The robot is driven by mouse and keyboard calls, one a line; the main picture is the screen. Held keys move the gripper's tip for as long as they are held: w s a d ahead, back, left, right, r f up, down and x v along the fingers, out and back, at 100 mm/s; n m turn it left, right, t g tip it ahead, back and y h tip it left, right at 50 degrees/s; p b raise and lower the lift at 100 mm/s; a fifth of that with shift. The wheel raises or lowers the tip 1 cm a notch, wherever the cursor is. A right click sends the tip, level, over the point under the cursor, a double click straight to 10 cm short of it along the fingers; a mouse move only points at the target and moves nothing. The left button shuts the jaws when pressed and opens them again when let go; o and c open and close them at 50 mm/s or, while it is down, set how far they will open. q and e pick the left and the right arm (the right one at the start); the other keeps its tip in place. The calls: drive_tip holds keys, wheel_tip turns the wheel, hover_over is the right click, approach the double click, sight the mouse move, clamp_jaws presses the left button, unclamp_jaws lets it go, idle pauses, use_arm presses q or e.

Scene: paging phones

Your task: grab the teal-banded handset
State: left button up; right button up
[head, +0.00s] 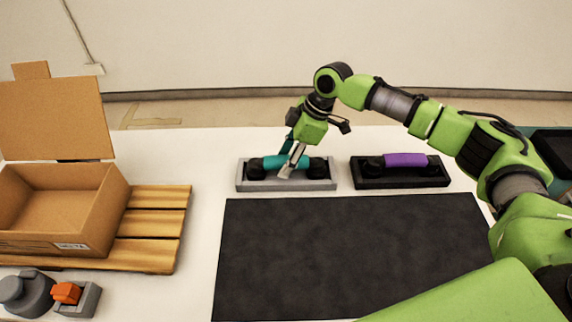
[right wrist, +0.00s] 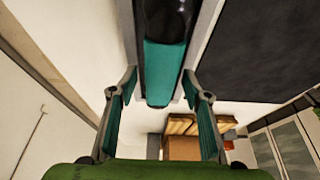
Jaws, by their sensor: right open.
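The teal-banded handset (head: 272,162) lies across a grey cradle (head: 286,186) at the back middle of the table. Its ends are black. My right gripper (head: 288,170) is over the handset, pointing down, and covers part of its middle. In the right wrist view, the teal band (right wrist: 164,70) shows between the two spread fingers of the right gripper (right wrist: 160,86), which is open. Whether a finger touches the handset cannot be told. My left gripper is not in view.
A purple-banded handset (head: 405,160) lies on a black cradle (head: 400,183) to the right. A dark mat (head: 350,255) is in front. An open cardboard box (head: 90,215) stands on a wooden pallet (head: 155,222) at left. An orange-and-grey item (head: 68,293) sits at front left.

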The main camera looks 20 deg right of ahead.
drive_tip(key=shift+f+p, duration=0.3)
idle(0.7)
clamp_jaws()
